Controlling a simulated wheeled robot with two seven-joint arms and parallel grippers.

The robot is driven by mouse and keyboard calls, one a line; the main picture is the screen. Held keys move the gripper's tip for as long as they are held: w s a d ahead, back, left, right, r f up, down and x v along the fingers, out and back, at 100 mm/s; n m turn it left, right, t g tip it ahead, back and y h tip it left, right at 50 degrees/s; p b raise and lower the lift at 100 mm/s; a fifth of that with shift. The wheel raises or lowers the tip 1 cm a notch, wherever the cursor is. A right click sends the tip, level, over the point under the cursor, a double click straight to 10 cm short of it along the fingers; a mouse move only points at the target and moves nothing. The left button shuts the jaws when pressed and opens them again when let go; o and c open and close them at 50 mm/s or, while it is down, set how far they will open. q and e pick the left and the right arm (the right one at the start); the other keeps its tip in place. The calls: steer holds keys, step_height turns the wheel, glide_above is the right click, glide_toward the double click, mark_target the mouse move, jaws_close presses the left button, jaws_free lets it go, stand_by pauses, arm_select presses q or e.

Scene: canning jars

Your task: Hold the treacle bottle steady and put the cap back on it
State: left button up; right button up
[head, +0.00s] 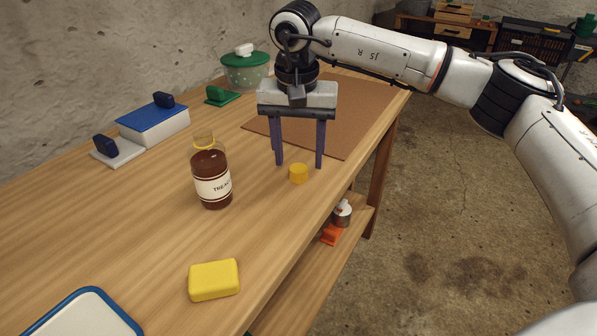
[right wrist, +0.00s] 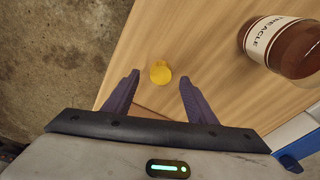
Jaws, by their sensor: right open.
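The treacle bottle (head: 211,178) stands upright on the wooden table, dark brown with a white label and an uncapped yellow-ringed neck. It also shows at the upper right of the right wrist view (right wrist: 281,46). The yellow cap (head: 298,173) lies on the table to the right of the bottle, near the table's edge. In the right wrist view the cap (right wrist: 160,73) appears between and just beyond the fingertips. My right gripper (head: 299,164) is open and empty, pointing down above the table just behind the cap. My left gripper is not in view.
A yellow sponge-like block (head: 214,280) lies in front of the bottle. A blue-rimmed tray (head: 84,315) is at the front left. A blue-topped box (head: 153,124), a green-lidded container (head: 245,73) and a brown mat (head: 358,103) are further back. The table's right edge is close to the cap.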

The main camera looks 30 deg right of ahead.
mark_target(298, 169)
steer(key=shift+w+f, duration=0.15)
steer(key=shift+f, duration=1.25)
steer(key=c, duration=1.1)
steer(key=shift+c, duration=0.2)
step_height(298, 169, up, 10)
steer(key=shift+p, duration=0.3)
